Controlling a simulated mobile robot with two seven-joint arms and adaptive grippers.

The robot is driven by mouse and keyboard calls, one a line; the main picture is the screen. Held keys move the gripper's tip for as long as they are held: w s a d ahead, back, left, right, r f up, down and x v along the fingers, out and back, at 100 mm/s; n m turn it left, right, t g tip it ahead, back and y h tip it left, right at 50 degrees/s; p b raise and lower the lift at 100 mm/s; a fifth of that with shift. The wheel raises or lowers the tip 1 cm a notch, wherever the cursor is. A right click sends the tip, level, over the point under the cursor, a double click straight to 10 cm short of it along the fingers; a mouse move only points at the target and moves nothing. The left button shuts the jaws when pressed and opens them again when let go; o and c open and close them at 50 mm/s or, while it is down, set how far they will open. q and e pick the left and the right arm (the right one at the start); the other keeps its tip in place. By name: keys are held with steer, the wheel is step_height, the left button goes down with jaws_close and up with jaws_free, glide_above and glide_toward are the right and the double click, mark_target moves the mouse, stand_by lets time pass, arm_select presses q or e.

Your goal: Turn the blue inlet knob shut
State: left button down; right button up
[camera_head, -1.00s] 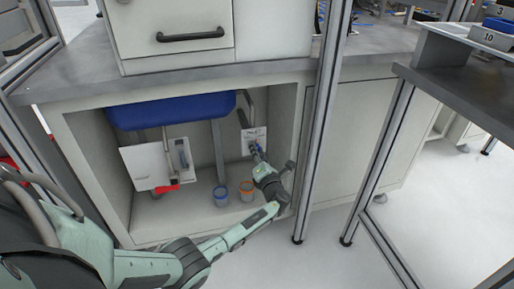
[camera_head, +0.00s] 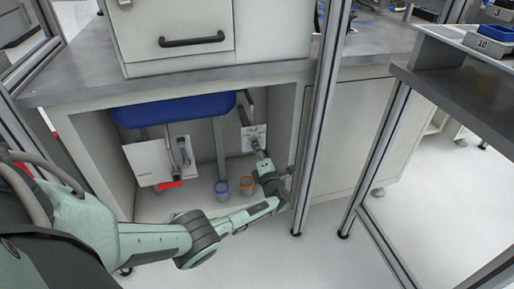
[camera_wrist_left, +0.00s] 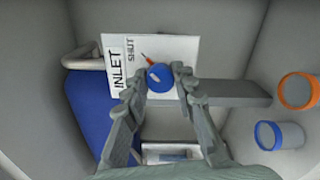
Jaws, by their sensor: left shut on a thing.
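The blue inlet knob (camera_wrist_left: 160,77) is round, with an orange pointer toward the upper left in the left wrist view. It sits on a white panel (camera_wrist_left: 183,50) marked INLET and SHUT. My left gripper (camera_wrist_left: 160,80) has its two fingers on either side of the knob and is shut on it. In the head view, my left gripper (camera_head: 259,156) reaches into the open cabinet to the white panel (camera_head: 249,132) on its back wall; there the knob is mostly hidden by the fingers. My right gripper is not in view.
The cabinet holds a blue basin (camera_head: 172,108), a second white panel (camera_head: 148,162) at left, and blue-rimmed (camera_head: 221,188) and orange-rimmed (camera_head: 247,187) cups on its floor. A metal post (camera_head: 316,130) stands just right of the opening.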

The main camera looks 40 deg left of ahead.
arm_select(q)
steer(key=shift+a, duration=0.1)
steer(key=c, duration=1.2)
jaws_free()
steer(key=v, duration=1.2)
